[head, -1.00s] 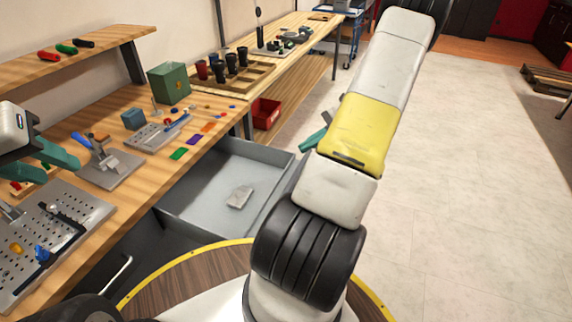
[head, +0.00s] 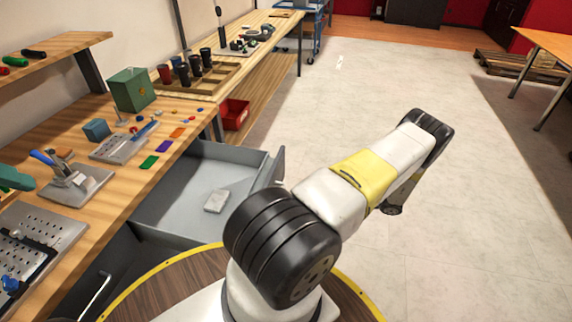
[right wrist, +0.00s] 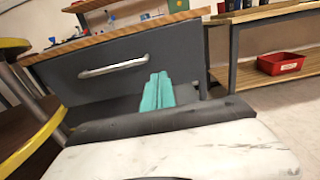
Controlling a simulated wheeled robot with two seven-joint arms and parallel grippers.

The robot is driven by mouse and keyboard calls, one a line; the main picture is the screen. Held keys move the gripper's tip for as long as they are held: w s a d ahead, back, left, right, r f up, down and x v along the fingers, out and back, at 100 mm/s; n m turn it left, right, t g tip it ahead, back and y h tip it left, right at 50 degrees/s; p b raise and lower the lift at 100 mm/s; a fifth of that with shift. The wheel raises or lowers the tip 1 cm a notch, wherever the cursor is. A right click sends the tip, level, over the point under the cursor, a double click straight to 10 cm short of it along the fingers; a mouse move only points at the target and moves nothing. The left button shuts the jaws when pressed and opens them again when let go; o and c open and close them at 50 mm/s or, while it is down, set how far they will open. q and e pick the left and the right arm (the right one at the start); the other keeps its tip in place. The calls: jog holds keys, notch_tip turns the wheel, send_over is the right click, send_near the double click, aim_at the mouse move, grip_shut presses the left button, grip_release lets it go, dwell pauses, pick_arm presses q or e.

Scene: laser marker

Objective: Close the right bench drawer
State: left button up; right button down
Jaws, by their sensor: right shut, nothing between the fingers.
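The right bench drawer (head: 245,158) stands pulled out from under the workbench in the head view, with a small pale grey block (head: 215,201) inside. Its grey front panel with a silver bar handle (right wrist: 114,67) shows in the right wrist view. My right gripper (right wrist: 158,90) shows there with its teal fingers shut and empty, in front of the panel, right of the handle. Whether it touches the panel I cannot tell. My right arm hides this gripper in the head view.
The workbench (head: 190,112) carries a green box (head: 132,90), a perforated plate (head: 40,240), a clamp fixture and small coloured pieces. A red bin (head: 235,114) sits beyond the drawer, also in the right wrist view (right wrist: 281,64).

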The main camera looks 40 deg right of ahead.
aim_at(277, 179)
jog(key=x, duration=1.1)
jog(key=shift+w+a, duration=0.15)
jog(key=shift+w, duration=0.1)
jog(key=shift+w+a, duration=0.1)
jog(key=x, duration=3.5)
jog(key=shift+w, duration=0.25)
jog(key=shift+r, duration=0.1)
